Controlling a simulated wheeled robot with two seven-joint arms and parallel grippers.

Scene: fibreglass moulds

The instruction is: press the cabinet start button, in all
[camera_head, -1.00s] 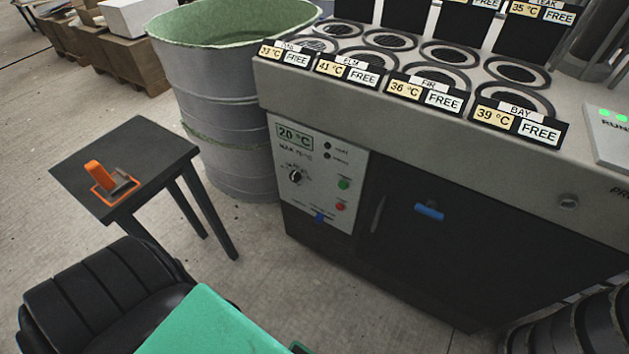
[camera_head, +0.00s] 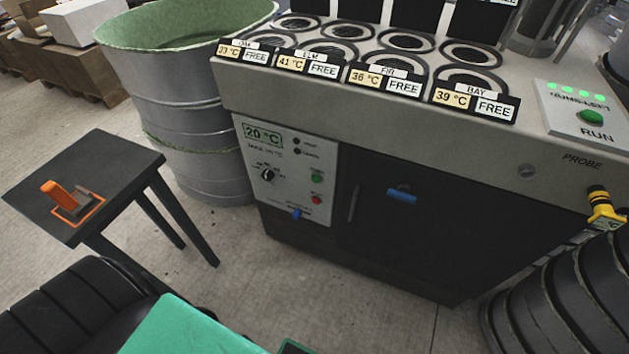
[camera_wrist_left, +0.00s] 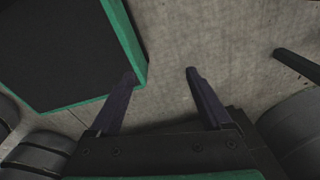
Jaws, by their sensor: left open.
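The cabinet (camera_head: 425,160) stands ahead, with a pale control panel (camera_head: 300,193) on its front left. The panel has a 20 °C display (camera_head: 263,136), a black knob (camera_head: 267,174), a green button (camera_head: 317,179) and a red button (camera_head: 317,200) below it. The small button labels are too blurred to read. In the left wrist view my left gripper (camera_wrist_left: 161,75) is open and empty above the concrete floor, away from the panel. Neither gripper shows in the head view.
A black side table (camera_head: 120,160) with an orange-handled tool (camera_head: 62,196) stands left. A grey drum (camera_head: 185,110) is beside the cabinet. A RUN box (camera_head: 570,105) sits on its top right, with a yellow probe (camera_head: 603,207) below. Bare floor (camera_head: 240,270) lies before the panel.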

